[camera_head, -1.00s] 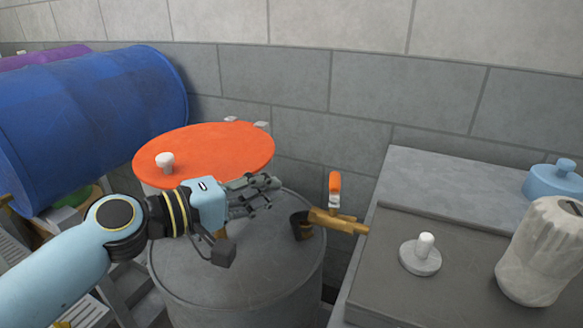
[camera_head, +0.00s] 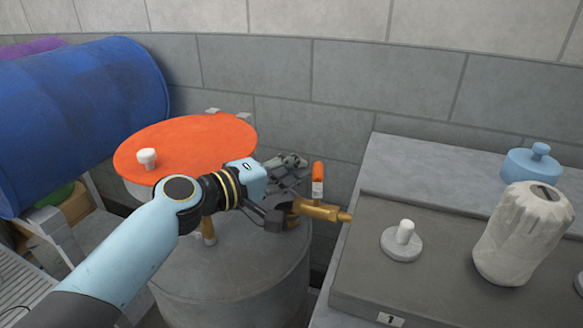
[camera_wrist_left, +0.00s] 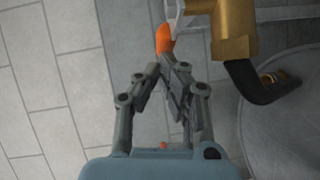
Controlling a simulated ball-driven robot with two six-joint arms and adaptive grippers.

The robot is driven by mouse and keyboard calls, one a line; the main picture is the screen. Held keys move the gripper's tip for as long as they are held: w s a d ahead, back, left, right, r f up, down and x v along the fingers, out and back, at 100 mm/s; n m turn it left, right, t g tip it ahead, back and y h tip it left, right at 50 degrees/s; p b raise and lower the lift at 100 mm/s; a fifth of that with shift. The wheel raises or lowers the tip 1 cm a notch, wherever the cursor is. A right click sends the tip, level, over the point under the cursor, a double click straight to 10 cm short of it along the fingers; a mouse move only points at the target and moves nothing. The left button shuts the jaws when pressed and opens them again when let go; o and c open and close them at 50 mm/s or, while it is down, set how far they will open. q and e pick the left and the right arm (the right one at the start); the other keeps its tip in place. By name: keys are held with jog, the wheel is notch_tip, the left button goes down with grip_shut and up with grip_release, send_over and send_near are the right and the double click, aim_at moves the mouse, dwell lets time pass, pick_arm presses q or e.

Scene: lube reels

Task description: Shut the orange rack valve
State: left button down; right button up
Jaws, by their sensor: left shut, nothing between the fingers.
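The rack valve has an orange-tipped lever (camera_head: 318,171) that stands upright above a brass body (camera_head: 322,210) in the head view. My left gripper (camera_head: 299,164) is shut and empty, just left of the lever, over the grey drum. In the left wrist view, the shut fingertips (camera_wrist_left: 168,62) are right at the orange lever (camera_wrist_left: 164,39); I cannot tell whether they touch. The brass body (camera_wrist_left: 234,32) with its dark, bent spout is to the right there. The gripper hides the spout in the head view. My right gripper is not in view.
The grey drum (camera_head: 255,262) stands below my gripper, with a round orange lid (camera_head: 190,143) behind my forearm. A blue drum (camera_head: 75,115) lies at left. At right, a grey bench (camera_head: 425,165) carries a white-knobbed disc (camera_head: 401,242), a pale ribbed container (camera_head: 523,236) and a blue lidded pot (camera_head: 533,164).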

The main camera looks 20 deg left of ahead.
pick_arm(q)
jog(key=shift+b+x, duration=0.75)
jog(key=shift+x, duration=0.2)
jog(key=shift+s+r, duration=0.15)
